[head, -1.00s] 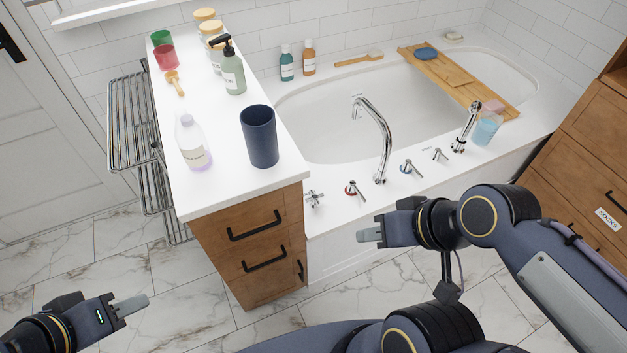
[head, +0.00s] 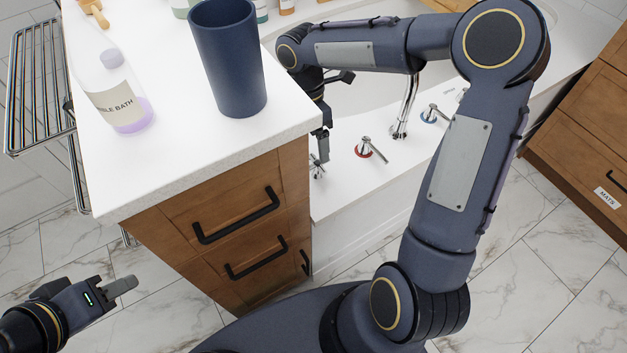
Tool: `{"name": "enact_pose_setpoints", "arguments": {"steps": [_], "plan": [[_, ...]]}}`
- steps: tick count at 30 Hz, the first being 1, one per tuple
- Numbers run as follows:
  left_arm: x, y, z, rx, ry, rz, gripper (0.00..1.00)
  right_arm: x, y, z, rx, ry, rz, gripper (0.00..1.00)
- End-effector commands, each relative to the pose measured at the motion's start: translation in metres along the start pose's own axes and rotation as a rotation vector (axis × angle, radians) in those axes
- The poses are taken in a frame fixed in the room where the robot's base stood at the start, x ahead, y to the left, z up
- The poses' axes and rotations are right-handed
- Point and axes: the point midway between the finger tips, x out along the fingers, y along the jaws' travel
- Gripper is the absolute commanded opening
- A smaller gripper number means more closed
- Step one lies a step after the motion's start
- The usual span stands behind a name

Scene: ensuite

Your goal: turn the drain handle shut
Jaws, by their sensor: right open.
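A small chrome cross-shaped handle (head: 317,170) stands on the tub's white front ledge, right beside the wooden cabinet; it looks like the drain handle. My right gripper (head: 322,158) points down over it, its fingers close to the handle and partly covering it. It is open; whether a finger touches the handle cannot be told. My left gripper (head: 124,286) hangs low at the left above the floor, far from the tub; its finger gap does not show.
A red-ringed tap handle (head: 370,149), the chrome spout (head: 403,120) and a blue-ringed handle (head: 434,114) stand to the right. On the cabinet top (head: 180,165) are a dark blue cup (head: 232,60) and a bubble bath bottle (head: 122,100).

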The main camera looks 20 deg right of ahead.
Motion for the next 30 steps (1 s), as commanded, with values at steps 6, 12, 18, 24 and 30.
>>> {"name": "enact_pose_setpoints", "arguments": {"steps": [6, 12, 18, 24, 30], "plan": [[0.011, -0.005, 0.006, 0.000, 0.001, 0.000, 0.36, 0.028, 0.011, -0.003, -0.069, 0.000, -0.020, 0.81], [0.021, -0.010, 0.011, 0.000, 0.001, 0.000, 0.36, 0.061, 0.010, -0.003, -0.069, -0.001, -0.022, 0.81], [0.028, -0.013, 0.014, 0.000, 0.001, 0.000, 0.36, 0.086, 0.009, -0.003, -0.067, 0.000, -0.019, 0.81], [0.029, -0.013, 0.015, 0.000, 0.001, 0.000, 0.36, 0.094, 0.009, -0.003, -0.067, 0.000, -0.019, 0.81], [0.029, -0.013, 0.015, 0.000, 0.000, 0.000, 0.36, 0.093, 0.009, -0.003, -0.066, 0.000, -0.018, 0.81]]}}
